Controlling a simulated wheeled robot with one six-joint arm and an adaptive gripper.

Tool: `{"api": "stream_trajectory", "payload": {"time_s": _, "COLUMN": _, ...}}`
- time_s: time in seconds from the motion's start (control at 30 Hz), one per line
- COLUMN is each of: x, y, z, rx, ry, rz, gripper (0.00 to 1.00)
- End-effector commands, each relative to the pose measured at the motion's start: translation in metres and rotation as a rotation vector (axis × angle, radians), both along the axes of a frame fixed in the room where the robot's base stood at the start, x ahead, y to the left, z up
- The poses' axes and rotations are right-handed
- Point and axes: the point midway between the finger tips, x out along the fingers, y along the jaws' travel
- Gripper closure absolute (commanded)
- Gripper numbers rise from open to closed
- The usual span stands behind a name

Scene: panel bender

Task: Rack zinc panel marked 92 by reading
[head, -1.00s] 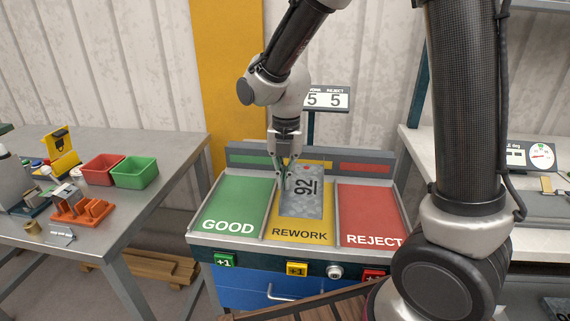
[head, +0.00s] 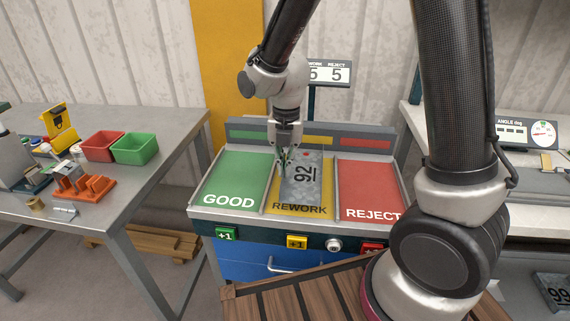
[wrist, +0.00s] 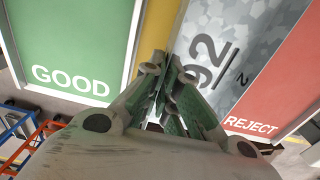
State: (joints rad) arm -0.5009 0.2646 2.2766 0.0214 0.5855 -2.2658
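The grey mottled zinc panel (head: 313,187) marked 92 is over the yellow REWORK bay (head: 287,209), its number turned sideways. It covers part of the REWORK lettering. My gripper (head: 284,160) is at the panel's upper left edge, with its fingers close together and shut on that edge. In the wrist view the fingers (wrist: 177,82) meet the panel (wrist: 225,40) along its left side. Whether the panel touches the bay floor cannot be told. The green GOOD bay (head: 232,182) is left and the red REJECT bay (head: 368,185) is right; no panel shows in either.
Bay dividers are raised. Below are +1 buttons, green (head: 227,233) and yellow (head: 297,242), and a round knob (head: 334,245). A counter display (head: 330,74) stands behind, showing 5 under REJECT. A left bench (head: 110,205) holds bins. Another panel (head: 553,290), marked 99, lies lower right.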

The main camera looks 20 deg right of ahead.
Motion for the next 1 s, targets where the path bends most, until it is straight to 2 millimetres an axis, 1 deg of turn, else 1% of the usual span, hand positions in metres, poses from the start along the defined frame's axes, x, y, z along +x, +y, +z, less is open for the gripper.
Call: {"api": "stream_trajectory", "payload": {"time_s": 1.0, "x": 0.000, "y": 0.000, "z": -0.019, "rx": 0.000, "ry": 0.000, "rz": 0.000, "gripper": 1.00}}
